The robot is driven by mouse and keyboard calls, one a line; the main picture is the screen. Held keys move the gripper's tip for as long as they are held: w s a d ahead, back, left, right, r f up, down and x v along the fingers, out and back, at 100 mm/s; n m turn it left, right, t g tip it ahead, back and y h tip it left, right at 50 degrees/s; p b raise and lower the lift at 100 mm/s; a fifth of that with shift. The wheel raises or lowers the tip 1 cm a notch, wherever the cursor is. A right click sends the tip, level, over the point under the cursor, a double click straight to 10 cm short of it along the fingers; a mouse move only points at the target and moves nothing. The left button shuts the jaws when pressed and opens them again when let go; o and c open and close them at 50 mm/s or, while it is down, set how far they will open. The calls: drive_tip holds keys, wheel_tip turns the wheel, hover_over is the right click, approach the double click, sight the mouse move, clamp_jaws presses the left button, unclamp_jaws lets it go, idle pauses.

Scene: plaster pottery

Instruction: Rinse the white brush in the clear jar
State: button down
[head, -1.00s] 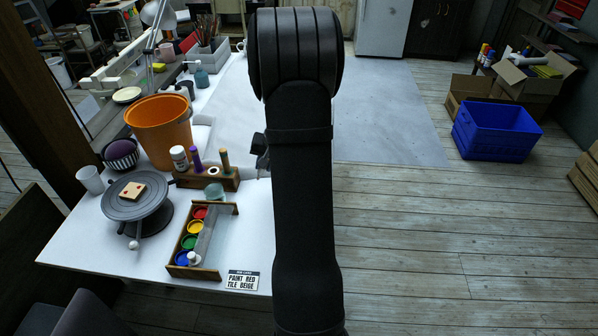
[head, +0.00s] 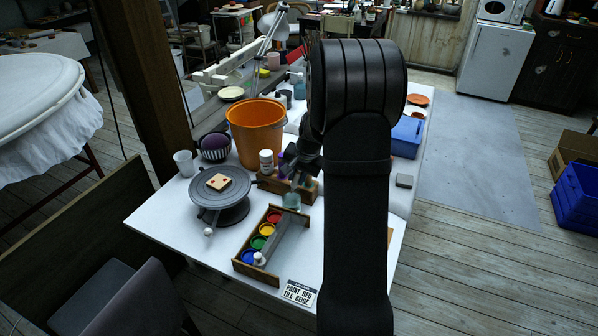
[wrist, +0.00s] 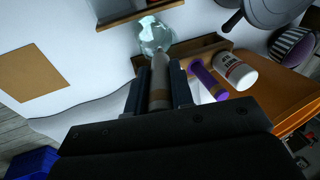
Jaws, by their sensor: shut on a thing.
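My gripper (wrist: 160,85) is shut on a pale brush (wrist: 160,72) with a brownish band on its handle. In the head view my gripper (head: 300,172) is dark and points down near the clear jar (head: 291,201). The clear jar also shows in the wrist view (wrist: 150,34), straight beyond the jaws. The brush's far end overlaps the jar in that view; I cannot tell whether it is inside the mouth or just above it.
A wooden holder (head: 272,187) with a white bottle (head: 266,161) and a purple-handled tool (wrist: 208,80) stands beside the jar. The paint rack (head: 246,268), turntable (head: 219,190) and orange bucket (head: 256,130) are close by. A label card (head: 299,293) lies near the front edge.

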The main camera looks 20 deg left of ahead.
drive_tip(key=shift+f, duration=2.35)
drive_tip(key=shift+d, duration=0.1)
